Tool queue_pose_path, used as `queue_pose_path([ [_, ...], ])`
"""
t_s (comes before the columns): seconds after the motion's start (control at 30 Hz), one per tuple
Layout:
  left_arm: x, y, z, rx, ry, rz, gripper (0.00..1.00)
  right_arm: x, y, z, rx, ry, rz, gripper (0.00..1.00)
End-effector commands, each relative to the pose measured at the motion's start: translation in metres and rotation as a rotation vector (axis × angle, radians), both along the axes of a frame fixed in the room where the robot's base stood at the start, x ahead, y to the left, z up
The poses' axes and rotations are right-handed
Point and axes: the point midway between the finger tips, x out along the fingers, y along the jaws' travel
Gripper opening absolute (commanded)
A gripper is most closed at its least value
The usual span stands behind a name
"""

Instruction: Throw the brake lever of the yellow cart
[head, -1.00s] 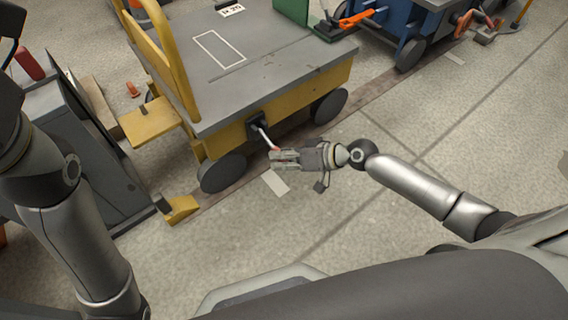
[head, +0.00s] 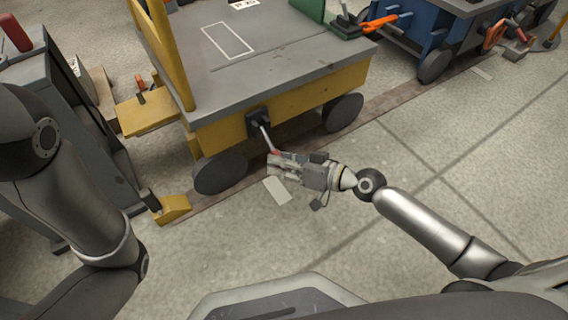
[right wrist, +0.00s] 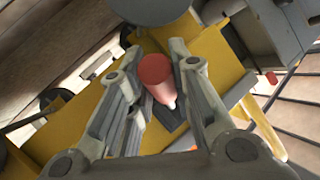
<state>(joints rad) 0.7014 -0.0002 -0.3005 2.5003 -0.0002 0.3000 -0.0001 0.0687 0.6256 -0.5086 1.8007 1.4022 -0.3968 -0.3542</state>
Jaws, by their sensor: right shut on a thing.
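The yellow cart (head: 300,96) has a grey deck and stands at the upper middle of the head view. Its brake lever (head: 266,136) is a pale rod with a red grip, sloping down and outward from a dark bracket (head: 257,118) on the yellow side. My right gripper (head: 274,160) is shut on the lever's red end. In the right wrist view the red grip (right wrist: 155,71) shows between my two fingers, and the rod beyond it is mostly hidden. My left arm shows at the left of the head view, but its gripper is out of view.
A blue cart (head: 405,45) with an orange handle stands at the upper right. A dark grey cabinet (head: 75,150) stands at the left. A yellow wedge (head: 173,209) lies on the floor near the yellow cart's front wheel (head: 219,173).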

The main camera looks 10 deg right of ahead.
Motion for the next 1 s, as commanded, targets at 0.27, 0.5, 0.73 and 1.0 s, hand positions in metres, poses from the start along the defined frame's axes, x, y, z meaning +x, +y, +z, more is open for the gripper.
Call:
queue_pose_path([
  [0.27, 0.000, 0.000, 0.000, 0.000, -0.001, 0.000, 0.44, 0.001, -0.001, -0.001, -0.004, -0.003, -0.004, 0.00],
  [0.5, 0.000, 0.000, 0.000, 0.000, -0.001, 0.000, 0.44, 0.001, -0.001, -0.001, -0.003, -0.002, -0.003, 0.42],
  [0.73, 0.001, 0.000, 0.000, 0.000, 0.002, 0.000, 0.44, 0.001, -0.001, -0.001, -0.001, -0.001, -0.002, 0.42],
  [1.0, 0.001, 0.000, 0.000, 0.000, 0.004, 0.000, 0.44, -0.015, -0.018, 0.005, -0.004, 0.002, -0.002, 0.42],
])
